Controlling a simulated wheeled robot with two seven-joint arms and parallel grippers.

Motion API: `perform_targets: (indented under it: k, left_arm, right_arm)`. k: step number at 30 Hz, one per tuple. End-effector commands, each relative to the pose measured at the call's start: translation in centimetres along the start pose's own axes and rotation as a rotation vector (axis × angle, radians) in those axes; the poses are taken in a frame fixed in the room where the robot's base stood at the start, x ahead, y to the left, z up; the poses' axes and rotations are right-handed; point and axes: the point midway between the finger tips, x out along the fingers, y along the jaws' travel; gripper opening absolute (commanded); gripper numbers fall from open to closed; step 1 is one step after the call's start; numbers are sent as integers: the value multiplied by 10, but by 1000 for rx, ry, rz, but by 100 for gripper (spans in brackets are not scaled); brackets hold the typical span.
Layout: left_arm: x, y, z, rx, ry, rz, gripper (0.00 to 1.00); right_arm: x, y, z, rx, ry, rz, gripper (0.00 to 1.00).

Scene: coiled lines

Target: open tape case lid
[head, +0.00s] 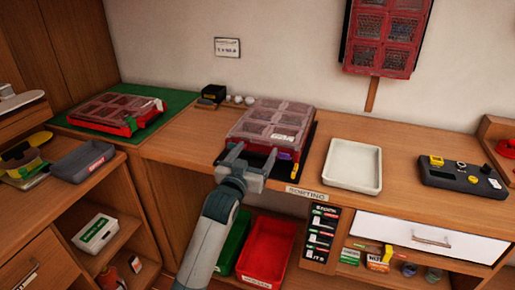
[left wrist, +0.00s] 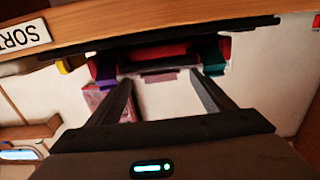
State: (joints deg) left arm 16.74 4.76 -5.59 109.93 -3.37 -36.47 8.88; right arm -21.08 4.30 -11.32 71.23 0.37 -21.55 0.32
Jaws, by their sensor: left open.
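A red case with a clear, compartmented lid (head: 272,122) lies on a dark mat on the bench; its lid looks closed. Its front has small coloured parts, and in the left wrist view its red front edge (left wrist: 150,53) shows with a green part (left wrist: 213,84) at one end. My left gripper (head: 252,151) is open at the front edge of this case. In the left wrist view its fingers (left wrist: 161,80) point at the front, with a small pinkish tab between them; I cannot tell whether they touch. My right gripper is not in view.
A similar red case (head: 112,112) lies on a green mat at the left, and another (head: 387,35) hangs on the wall. A white tray (head: 353,165) and a dark device (head: 460,180) stand to the right. A "SORTING" label (head: 306,193) marks the bench edge. Red and green bins are below.

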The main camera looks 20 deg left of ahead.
Motion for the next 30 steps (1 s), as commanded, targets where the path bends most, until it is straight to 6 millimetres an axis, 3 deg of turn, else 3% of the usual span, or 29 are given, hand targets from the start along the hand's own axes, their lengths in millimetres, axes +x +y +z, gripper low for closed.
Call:
perform_targets:
  k: [6,17,24,30]
  left_arm:
    - [17,0,0,0,0,0,75]
    - [20,0,0,0,0,0,75]
    - [20,0,0,0,0,0,18]
    - [20,0,-1,0,-2,0,16]
  right_arm:
    - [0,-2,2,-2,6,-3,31]
    - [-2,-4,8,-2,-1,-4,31]
    - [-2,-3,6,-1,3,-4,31]
    - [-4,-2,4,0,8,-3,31]
